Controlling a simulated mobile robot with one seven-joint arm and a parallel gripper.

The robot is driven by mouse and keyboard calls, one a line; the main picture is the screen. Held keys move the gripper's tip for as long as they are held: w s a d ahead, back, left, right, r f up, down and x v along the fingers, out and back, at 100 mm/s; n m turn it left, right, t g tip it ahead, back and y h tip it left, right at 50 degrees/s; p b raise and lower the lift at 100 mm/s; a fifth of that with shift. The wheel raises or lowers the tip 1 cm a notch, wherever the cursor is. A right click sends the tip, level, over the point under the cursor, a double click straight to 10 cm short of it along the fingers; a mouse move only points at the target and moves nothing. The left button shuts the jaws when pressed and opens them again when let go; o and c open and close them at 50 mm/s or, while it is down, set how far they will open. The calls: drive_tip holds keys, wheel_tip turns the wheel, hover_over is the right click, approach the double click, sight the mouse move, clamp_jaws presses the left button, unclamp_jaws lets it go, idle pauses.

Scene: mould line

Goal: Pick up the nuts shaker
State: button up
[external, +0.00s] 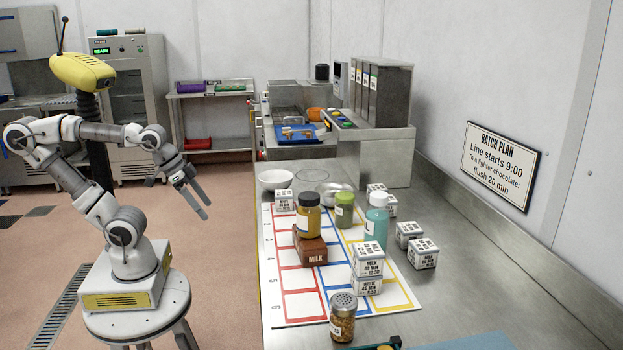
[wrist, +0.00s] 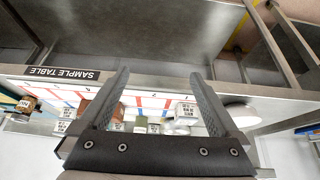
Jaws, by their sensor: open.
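The nuts shaker (external: 342,320) is a clear jar of brown bits with a perforated metal lid. It stands upright near the front of the steel table, at the mat's near edge. In the wrist view a brown jar with a partly readable label, likely the same shaker (wrist: 27,104), shows at the far left. My gripper (external: 205,208) is open and empty, out over the floor to the left of the table and well apart from the shaker. In the wrist view its two fingers (wrist: 160,75) are spread with nothing held between them.
The gridded mat (external: 297,310) holds a yellow jar (external: 307,222) on a brown block (external: 310,252), a green jar (external: 344,213), a teal bottle (external: 376,228) and stacked milk boxes (external: 367,262). More boxes (external: 423,255) stand at right.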

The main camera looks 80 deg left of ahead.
drive_tip(key=w+d+r+n+t+h+p, duration=0.1)
drive_tip(key=w+d+r+h+p, duration=0.1)
drive_tip(key=w+d+r+p, duration=0.35)
drive_tip(key=w+d+r+n+t+h+p, duration=0.1)
drive_tip(key=w+d+r+p, duration=0.2)
drive_tip(key=d+r+p, duration=0.5)
drive_tip(key=w+d+r+n+t+h+p, duration=0.1)
drive_tip(key=w+d+r+h+p, duration=0.1)
drive_tip(key=w+d+r+p, duration=0.35)
drive_tip(key=w+d+f+m+t+p, duration=0.1)
drive_tip(key=w+d+f, duration=0.1)
drive_tip(key=d, duration=0.5)
drive_tip(key=w+d+f+m+t+p, duration=0.1)
drive_tip(key=w+d+f, duration=0.1)
drive_tip(key=d, duration=0.5)
drive_tip(key=m+t+p, duration=0.2)
drive_tip(key=m, duration=0.3)
approach(334, 301)
drive_tip(key=shift+y, duration=0.4)
drive_tip(key=x, duration=0.9)
drive_tip(key=shift+d, duration=0.35)
drive_tip(key=shift+a+p+x, duration=0.2)
drive_tip(key=shift+p+x, duration=0.05)
drive_tip(key=shift+x, duration=1.1)
drive_tip(key=shift+a+p+x, duration=0.15)
drive_tip(key=shift+p+x, duration=0.05)
drive_tip(key=shift+x, duration=1.2)
drive_tip(key=shift+w, duration=0.1)
drive_tip(key=c, duration=1.5)
